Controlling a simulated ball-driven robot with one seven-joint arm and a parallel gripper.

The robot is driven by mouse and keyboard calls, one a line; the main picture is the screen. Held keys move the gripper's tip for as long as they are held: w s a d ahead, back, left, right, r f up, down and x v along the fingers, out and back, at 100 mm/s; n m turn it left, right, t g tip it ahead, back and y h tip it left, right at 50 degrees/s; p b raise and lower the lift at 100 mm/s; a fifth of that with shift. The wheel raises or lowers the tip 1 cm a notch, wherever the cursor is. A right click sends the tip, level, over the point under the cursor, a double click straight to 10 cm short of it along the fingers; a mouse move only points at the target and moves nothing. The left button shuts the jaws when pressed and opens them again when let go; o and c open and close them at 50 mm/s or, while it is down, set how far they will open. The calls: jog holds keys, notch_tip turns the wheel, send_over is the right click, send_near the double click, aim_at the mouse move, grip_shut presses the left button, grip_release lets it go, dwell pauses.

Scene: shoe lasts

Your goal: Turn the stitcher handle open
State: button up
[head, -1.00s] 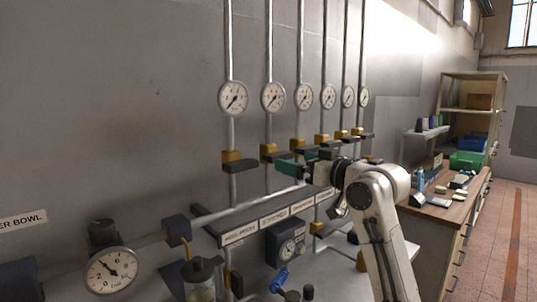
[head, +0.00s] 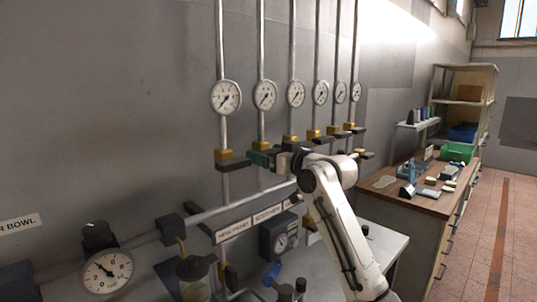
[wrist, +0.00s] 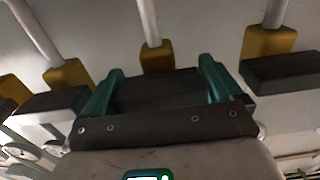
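The stitcher handle is a dark lever on a yellow valve body, on the second pipe from the left, above the STITCHER label (head: 268,215). In the head view my gripper (head: 262,157) is at this valve and covers much of it. In the wrist view the dark handle (wrist: 157,92) lies between my two green fingers, with its yellow valve body (wrist: 155,57) just beyond the fingertips. The fingers are wide apart, one on each side of the handle. I cannot tell whether they touch it.
Similar valves stand close on both sides, with the left neighbour's handle (head: 234,163) near my fingers. Round gauges (head: 265,95) sit on the pipes above. A labelled rail and a dark instrument box (head: 280,237) are below. A cluttered wooden bench (head: 425,197) stands to the right.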

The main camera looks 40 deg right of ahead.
jog(key=c, duration=0.7)
jog(key=shift+o, duration=0.2)
jog(key=shift+f+b, duration=0.1)
jog(key=shift+b, duration=0.25)
jog(key=shift+n+b, duration=4.05)
jog(key=shift+n, duration=0.35)
jog(key=o, duration=0.8)
